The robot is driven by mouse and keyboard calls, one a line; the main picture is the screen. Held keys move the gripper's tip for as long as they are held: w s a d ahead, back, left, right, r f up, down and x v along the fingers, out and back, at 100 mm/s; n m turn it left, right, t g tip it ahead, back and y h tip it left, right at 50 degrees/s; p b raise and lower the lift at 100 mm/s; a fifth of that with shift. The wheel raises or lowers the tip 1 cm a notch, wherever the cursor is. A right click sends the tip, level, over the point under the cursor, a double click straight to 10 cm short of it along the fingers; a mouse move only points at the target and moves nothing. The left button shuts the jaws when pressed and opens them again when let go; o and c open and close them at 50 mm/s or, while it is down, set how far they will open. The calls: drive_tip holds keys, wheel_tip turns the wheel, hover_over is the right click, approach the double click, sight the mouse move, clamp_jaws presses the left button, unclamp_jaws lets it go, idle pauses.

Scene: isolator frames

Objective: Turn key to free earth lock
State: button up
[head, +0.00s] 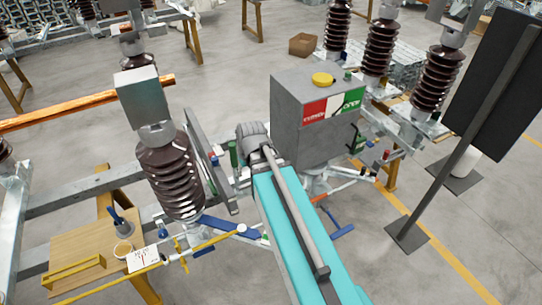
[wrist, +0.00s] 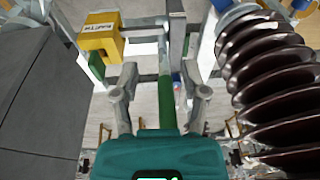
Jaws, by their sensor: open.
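In the wrist view my gripper (wrist: 162,92) is open, with its two grey fingers apart. A green-and-grey upright bar (wrist: 166,98) shows between the fingers; I cannot tell whether it touches them. A yellow block with dark lettering (wrist: 100,36), possibly the lock, is beyond the left finger, beside grey metal links. I cannot make out a key for certain in either view. In the head view my arm reaches toward the frame beside the grey cabinet (head: 300,88), and my fingers are not clearly visible.
A brown ribbed insulator (wrist: 268,75) stands close on the right in the wrist view. A grey panel (wrist: 40,90) fills its left.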

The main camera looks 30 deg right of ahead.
drive_tip(key=w+d+t+b, duration=0.1)
drive_tip(key=w+d, duration=0.3)
drive_tip(key=d, duration=0.7)
drive_tip(key=shift+w+d+f+t+b, duration=0.15)
drive_tip(key=shift+w+f+t+b, duration=0.2)
drive_tip(key=shift+t, duration=0.55)
drive_tip(key=shift+f, duration=0.25)
drive_tip(key=b+x, duration=0.9)
drive_tip(key=x, duration=0.1)
drive_tip(key=shift+d, duration=0.15)
clamp_jaws()
idle(0.6)
